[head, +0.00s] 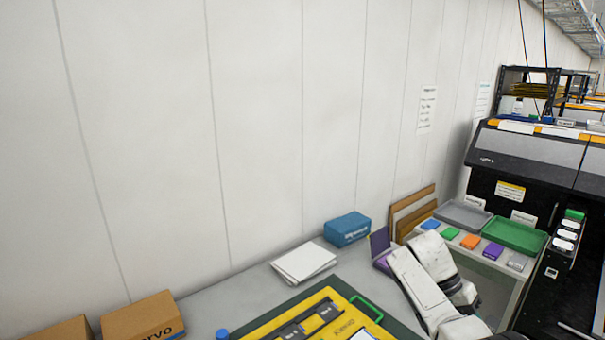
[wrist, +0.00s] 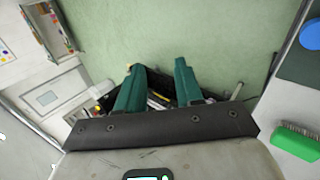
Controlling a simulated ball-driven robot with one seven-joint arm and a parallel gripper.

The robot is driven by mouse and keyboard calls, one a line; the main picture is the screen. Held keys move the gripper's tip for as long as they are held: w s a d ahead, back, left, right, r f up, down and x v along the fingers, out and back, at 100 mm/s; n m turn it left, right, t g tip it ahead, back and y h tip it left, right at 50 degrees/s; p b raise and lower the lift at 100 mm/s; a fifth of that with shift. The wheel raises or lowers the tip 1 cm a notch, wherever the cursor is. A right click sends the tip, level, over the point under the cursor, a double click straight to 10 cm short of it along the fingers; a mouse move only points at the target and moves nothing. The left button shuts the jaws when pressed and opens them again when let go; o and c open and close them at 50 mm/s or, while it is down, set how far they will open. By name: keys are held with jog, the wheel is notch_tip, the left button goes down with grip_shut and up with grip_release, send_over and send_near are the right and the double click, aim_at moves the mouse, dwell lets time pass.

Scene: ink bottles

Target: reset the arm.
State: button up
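My gripper (wrist: 158,66) shows in the wrist view with its two teal fingers apart and nothing visible between their tips. A pale green surface lies beyond the fingers. In the head view my white arm (head: 425,285) is bent at the lower right, in front of a side table.
A printer (head: 525,165) stands right of my arm. The side table holds a green tray (head: 515,236), a grey tray (head: 463,216) and several coloured blocks. A yellow case (head: 325,322), papers (head: 303,262) and a blue pouch (head: 347,229) lie left. A green brush (wrist: 297,141) is at the wrist view's right.

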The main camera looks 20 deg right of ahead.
jog(key=s+a+f+n+t+y+b, duration=0.1)
jog(key=s+a+f+n+t, duration=0.15)
jog(key=a+f, duration=0.6)
jog(key=s+a+f+n+t+y+b, duration=0.15)
jog(key=s+a+f+n, duration=0.25)
jog(key=a+f, duration=0.5)
jog(key=s+a+f+n+t+b, duration=0.1)
jog(key=s+a+f+n+t, duration=0.25)
jog(key=s, duration=0.65)
jog(key=s+a+r+n, duration=0.1)
jog(key=s+r, duration=0.1)
jog(key=s, duration=0.4)
jog(key=s+a+r+n+b, duration=0.1)
jog(key=s+a+r, duration=0.1)
jog(key=s, duration=0.3)
jog(key=shift+s+r+t+b, duration=0.3)
jog(key=shift+s+t, duration=0.1)
jog(key=shift+t, duration=0.05)
